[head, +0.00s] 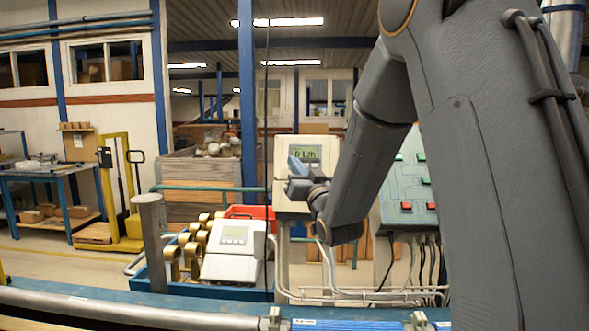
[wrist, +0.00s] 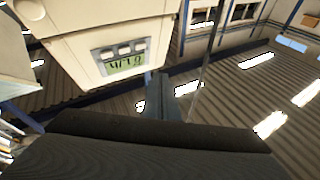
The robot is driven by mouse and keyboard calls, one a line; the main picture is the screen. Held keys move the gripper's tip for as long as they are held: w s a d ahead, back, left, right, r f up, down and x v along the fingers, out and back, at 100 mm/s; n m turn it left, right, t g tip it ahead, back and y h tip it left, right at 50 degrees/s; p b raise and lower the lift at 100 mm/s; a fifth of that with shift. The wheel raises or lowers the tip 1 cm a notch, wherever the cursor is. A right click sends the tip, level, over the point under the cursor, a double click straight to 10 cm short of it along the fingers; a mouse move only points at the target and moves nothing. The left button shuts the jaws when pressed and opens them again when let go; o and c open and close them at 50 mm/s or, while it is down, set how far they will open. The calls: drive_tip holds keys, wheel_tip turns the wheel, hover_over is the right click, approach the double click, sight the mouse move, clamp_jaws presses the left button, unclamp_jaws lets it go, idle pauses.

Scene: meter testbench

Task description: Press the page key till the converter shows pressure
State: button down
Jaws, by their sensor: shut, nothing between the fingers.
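The converter (head: 283,170) is a pale box with a lit green display (head: 305,152), at the middle of the head view. Its characters are too small to read surely. In the wrist view the converter (wrist: 75,35) is at the upper left, with its green display (wrist: 123,66) and a row of grey keys (wrist: 122,50) beside it. Their labels are not legible, so I cannot tell which is the page key. My gripper (head: 297,178) is shut and empty in front of the converter's lower right part. In the wrist view its fingers (wrist: 159,84) lie right of the display, apparently off the keys.
A second white meter (head: 233,245) with an unlit-looking display sits lower left among brass fittings (head: 190,250) and a red bin (head: 250,212). A green panel with red and green buttons (head: 405,190) stands right, partly behind my arm. Cables and pipes run below it.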

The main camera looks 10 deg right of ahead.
drive_tip(key=shift+w+d+f+b, duration=0.2)
drive_tip(key=shift+w+f+b, duration=0.1)
drive_tip(key=shift+w, duration=0.35)
drive_tip(key=shift+w+d+f+b, duration=0.15)
drive_tip(key=shift+w+d+b, duration=0.15)
drive_tip(key=shift+w, duration=0.35)
drive_tip(key=shift+w+d+f+b, duration=0.15)
drive_tip(key=shift+w+f+b, duration=0.15)
drive_tip(key=shift+w, duration=0.35)
drive_tip(key=shift+w, duration=0.1)
idle(0.5)
drive_tip(key=shift+w+d+b, duration=0.15)
drive_tip(key=shift+w+b, duration=0.15)
drive_tip(key=shift+b, duration=0.1)
drive_tip(key=shift+w+d+f+b, duration=0.1)
drive_tip(key=shift+w+f+b, duration=0.1)
drive_tip(key=shift+w+b, duration=0.1)
idle(0.7)
drive_tip(key=shift+s+a+r, duration=0.15)
drive_tip(key=shift+s, duration=0.2)
drive_tip(key=shift+s+a+r, duration=0.1)
drive_tip(key=shift+s, duration=0.25)
idle(0.7)
drive_tip(key=shift+w+d+f+b, duration=0.15)
drive_tip(key=shift+w+b, duration=0.2)
drive_tip(key=shift+b, duration=0.2)
